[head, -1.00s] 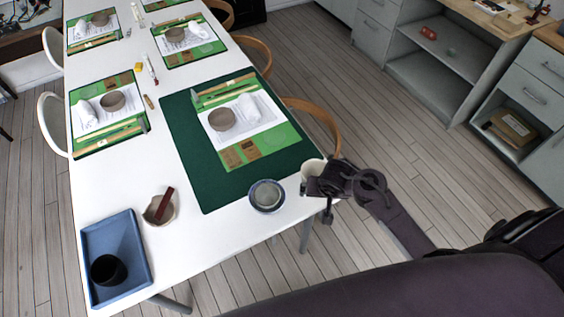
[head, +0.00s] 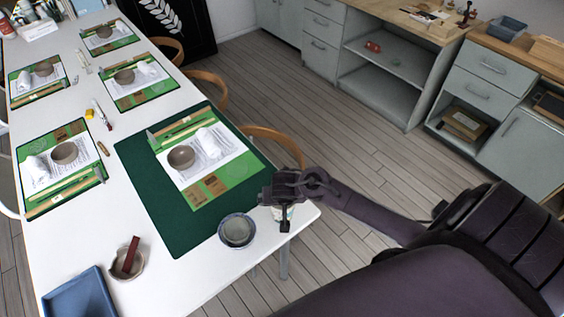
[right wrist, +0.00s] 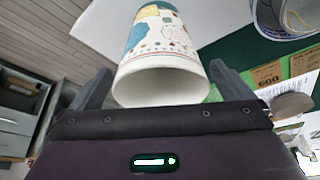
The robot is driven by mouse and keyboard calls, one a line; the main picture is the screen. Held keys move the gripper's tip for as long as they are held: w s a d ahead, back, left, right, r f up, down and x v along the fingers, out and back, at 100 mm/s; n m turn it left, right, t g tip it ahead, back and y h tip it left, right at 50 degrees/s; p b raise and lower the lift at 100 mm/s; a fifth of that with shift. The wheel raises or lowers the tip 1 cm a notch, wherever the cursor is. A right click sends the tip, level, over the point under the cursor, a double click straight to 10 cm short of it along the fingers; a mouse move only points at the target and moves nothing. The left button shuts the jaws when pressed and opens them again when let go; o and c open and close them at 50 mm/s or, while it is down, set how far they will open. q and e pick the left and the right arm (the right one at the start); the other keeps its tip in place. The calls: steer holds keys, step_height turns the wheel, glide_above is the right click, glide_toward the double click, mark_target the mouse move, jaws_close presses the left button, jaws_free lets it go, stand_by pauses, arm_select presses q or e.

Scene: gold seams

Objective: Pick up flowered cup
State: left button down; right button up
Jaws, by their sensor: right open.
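The flowered cup (right wrist: 160,45) is white with teal, yellow and red patterns. It stands at the table's near right corner, and its open rim faces the right wrist camera. In the head view the cup (head: 284,212) is mostly hidden behind my right gripper (head: 281,196). In the right wrist view my right gripper (right wrist: 160,82) is open, with one finger on each side of the cup's rim. I cannot tell whether the fingers touch it. My left gripper is not in view.
A blue-grey bowl (head: 237,230) stands just left of the cup. The dark green mat (head: 155,215) with a place setting lies behind it. A bowl with a dark red stick (head: 127,263) and a blue tray (head: 80,297) are at the near left. A wooden chair (head: 280,137) stands beside the table.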

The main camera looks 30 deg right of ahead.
steer(key=c, duration=1.1)
steer(key=shift+c, duration=0.3)
steer(key=shift+r, duration=0.15)
